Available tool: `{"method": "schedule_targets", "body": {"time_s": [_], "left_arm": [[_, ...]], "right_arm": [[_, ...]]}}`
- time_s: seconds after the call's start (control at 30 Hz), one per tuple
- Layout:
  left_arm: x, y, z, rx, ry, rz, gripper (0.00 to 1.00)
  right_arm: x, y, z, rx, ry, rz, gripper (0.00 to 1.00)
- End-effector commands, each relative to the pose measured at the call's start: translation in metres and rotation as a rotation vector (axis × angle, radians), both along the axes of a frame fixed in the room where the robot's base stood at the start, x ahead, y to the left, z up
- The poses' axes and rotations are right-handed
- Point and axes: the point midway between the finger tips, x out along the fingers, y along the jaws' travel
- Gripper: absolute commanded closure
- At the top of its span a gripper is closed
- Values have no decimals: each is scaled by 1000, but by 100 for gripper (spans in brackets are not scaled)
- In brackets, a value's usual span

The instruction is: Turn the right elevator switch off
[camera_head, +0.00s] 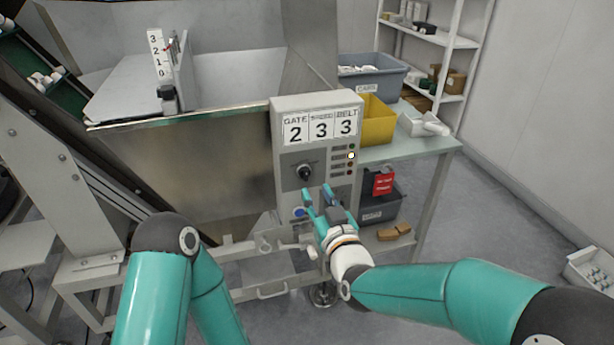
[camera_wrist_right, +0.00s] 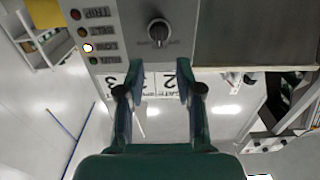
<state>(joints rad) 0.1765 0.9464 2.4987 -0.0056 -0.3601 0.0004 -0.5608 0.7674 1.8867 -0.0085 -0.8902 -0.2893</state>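A grey control box (camera_head: 284,150) stands in the middle of the head view, with digit cards reading 2, 3, 3 across its top. A black rotary knob (camera_head: 305,173) sits on its face; it also shows in the right wrist view (camera_wrist_right: 158,31). Its label is too small to read, and I cannot tell its setting or whether it is the elevator switch. My right gripper (camera_head: 318,192) is open and empty in front of the box, below the knob. Its two fingers (camera_wrist_right: 160,78) are apart in the wrist view. My left gripper is out of view.
A column of small lamps (camera_head: 351,156) is right of the knob, one glowing white. A yellow bin (camera_head: 375,122) and grey tub (camera_head: 370,85) stand behind on a table.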

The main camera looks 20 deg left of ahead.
Motion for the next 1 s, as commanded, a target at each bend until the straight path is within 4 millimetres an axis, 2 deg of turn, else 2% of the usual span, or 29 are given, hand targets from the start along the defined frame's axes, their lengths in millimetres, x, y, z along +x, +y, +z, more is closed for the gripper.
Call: {"method": "schedule_targets", "body": {"time_s": [0.2, 0.4, 0.87, 1.0], "left_arm": [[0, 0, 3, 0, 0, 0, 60], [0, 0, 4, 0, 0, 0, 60], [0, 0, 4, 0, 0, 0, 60], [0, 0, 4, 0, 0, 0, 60]], "right_arm": [[33, 22, 0, 1, 1, -1, 65], [52, 35, 0, 1, 1, -1, 65], [60, 40, 0, 0, 1, -1, 65], [60, 39, 0, -1, 1, -1, 86]]}}
